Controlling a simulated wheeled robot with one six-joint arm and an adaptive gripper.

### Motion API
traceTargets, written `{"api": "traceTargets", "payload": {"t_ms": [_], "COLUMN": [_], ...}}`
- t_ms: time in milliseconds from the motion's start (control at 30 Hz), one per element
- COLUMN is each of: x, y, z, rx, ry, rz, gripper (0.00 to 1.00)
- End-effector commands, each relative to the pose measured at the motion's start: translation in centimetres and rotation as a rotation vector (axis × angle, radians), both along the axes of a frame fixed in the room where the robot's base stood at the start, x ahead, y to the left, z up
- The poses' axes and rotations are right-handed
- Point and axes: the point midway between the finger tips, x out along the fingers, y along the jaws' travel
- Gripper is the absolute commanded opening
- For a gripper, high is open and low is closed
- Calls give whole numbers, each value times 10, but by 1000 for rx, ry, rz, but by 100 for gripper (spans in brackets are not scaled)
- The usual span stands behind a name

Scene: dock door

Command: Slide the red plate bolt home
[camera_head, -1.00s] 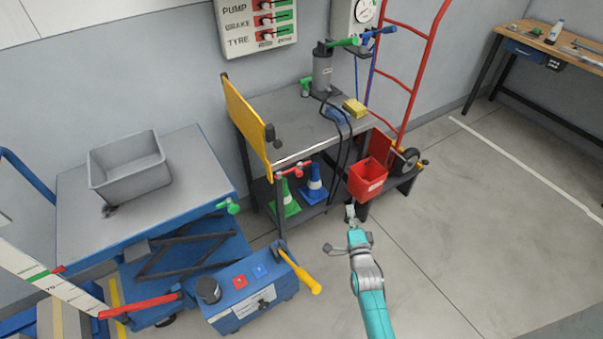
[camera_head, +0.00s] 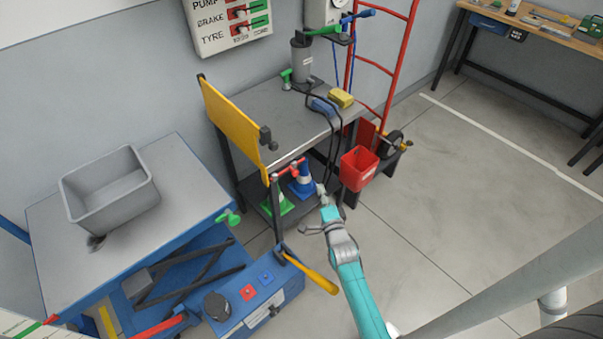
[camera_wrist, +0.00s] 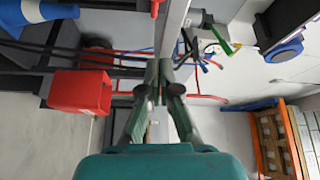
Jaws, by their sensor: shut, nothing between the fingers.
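A small red bar with a knob (camera_head: 290,167), which looks like the red plate bolt, sits at the bench's front corner below the yellow plate (camera_head: 238,130). How far it is slid cannot be told. My gripper (camera_head: 321,190) is in front of the bench, right of and a little below the red bar in the picture, apart from it. In the wrist view my gripper (camera_wrist: 160,68) is shut and empty, and a red bit (camera_wrist: 154,8) at the top edge may be the bolt's end.
A red bucket (camera_head: 359,168) hangs close to the right of my gripper; it also shows in the wrist view (camera_wrist: 80,92). Green and blue cones stand under the bench (camera_head: 280,115). A blue box with a yellow lever (camera_head: 318,279) lies low left. Floor at right is clear.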

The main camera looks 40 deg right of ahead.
Motion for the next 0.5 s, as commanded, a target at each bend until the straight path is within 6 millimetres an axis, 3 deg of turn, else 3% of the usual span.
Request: {"api": "traceTargets", "payload": {"t_ms": [233, 500], "x": [13, 53], "y": [-6, -26], "z": [1, 4], "rx": [0, 0], "ry": [-1, -1], "rz": [0, 0], "gripper": [0, 0]}}
